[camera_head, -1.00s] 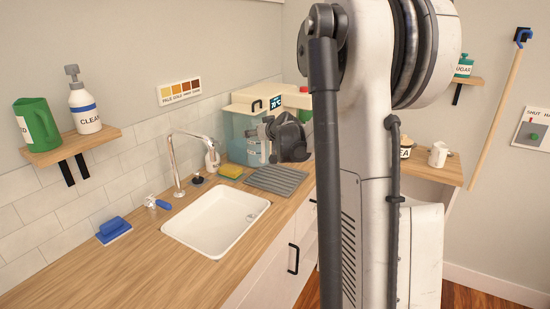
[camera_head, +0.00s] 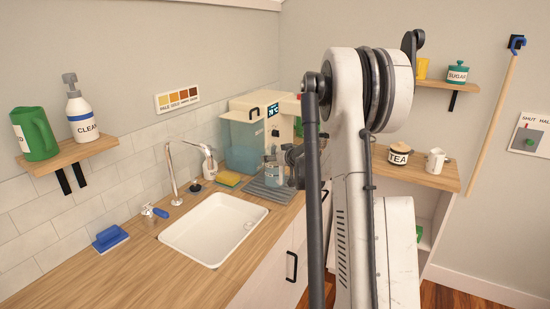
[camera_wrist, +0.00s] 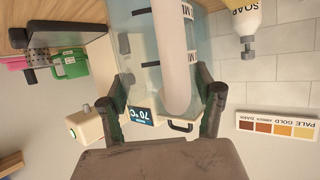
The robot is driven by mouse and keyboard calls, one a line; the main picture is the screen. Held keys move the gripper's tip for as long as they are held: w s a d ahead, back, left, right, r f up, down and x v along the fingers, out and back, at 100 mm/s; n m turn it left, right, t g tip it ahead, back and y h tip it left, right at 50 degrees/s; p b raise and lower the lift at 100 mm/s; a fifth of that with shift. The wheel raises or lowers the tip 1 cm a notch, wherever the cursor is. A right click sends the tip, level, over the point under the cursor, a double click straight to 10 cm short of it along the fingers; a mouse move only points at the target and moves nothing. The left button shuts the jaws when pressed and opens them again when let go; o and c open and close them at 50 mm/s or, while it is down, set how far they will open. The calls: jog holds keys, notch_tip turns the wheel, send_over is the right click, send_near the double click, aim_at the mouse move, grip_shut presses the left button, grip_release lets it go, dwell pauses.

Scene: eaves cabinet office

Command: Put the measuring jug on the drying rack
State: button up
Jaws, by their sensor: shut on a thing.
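The measuring jug (camera_head: 272,174) is a clear, bluish vessel with printed marks. It appears upright over the drying rack (camera_head: 257,197), a dark grey ribbed mat beside the sink. I cannot tell whether its base touches the rack. My gripper (camera_head: 287,158) is at the jug's right side, partly hidden by my arm. In the wrist view my gripper (camera_wrist: 163,100) is shut on the jug, with its pale handle (camera_wrist: 175,65) between the dark fingers. That view is upside down, and the jug's base is out of it.
A dispenser with a blue tank (camera_head: 240,146) and temperature display stands close behind the rack. A yellow sponge (camera_head: 228,179), soap bottle (camera_head: 209,162) and tap (camera_head: 171,172) stand left of the rack. The white sink (camera_head: 214,228) is in front.

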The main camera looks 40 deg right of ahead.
jog(key=shift+f, duration=0.2)
jog(key=o, duration=1.9)
jog(key=shift+c, duration=0.2)
jog(key=shift+r, duration=0.1)
jog(key=shift+r, duration=0.1)
